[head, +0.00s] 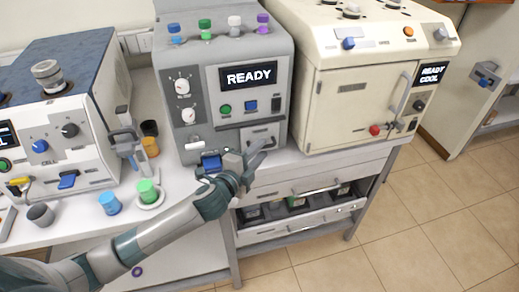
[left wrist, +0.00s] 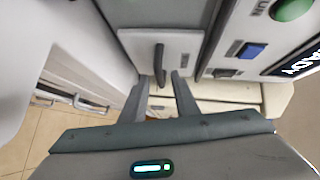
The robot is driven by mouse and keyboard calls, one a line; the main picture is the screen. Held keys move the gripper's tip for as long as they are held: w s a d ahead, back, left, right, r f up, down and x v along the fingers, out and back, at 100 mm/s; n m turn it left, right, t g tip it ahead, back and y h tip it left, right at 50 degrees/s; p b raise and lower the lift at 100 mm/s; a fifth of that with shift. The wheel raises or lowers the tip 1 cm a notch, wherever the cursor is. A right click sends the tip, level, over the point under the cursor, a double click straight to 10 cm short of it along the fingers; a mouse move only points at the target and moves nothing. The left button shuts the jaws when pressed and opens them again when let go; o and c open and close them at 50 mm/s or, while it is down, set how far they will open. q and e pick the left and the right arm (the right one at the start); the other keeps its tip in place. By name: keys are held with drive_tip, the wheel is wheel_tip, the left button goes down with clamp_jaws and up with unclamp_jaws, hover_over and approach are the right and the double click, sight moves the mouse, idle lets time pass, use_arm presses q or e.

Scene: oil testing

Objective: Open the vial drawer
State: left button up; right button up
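The grey machine (head: 183,140) with the lit "READY" screen stands in the middle of the bench. Low on its front is a small light drawer front (left wrist: 136,46) with a dark bar handle (left wrist: 160,64); I take this as the vial drawer, and it looks shut. My left gripper (head: 252,156) is right in front of it, partly covering that area in the head view. In the left wrist view its two fingers (left wrist: 160,84) are apart, with the handle's near end between or just beyond the tips. Contact cannot be told. My right gripper is not in view.
Vials with coloured caps stand on the machine's top (head: 218,40). A cream oven (head: 345,100) is to the right, a blue-topped device (head: 75,75) to the left. Blue (head: 109,203) and green (head: 147,191) capped vials stand on the bench. Larger drawers (head: 300,188) lie below.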

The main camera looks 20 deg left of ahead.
use_arm(q)
clamp_jaws()
drive_tip(key=s+d+p, duration=0.2)
drive_tip(key=s+d, duration=0.9)
drive_tip(key=s, duration=0.5)
drive_tip(key=shift+p, duration=0.35)
unclamp_jaws()
drive_tip(key=shift+s, duration=0.15)
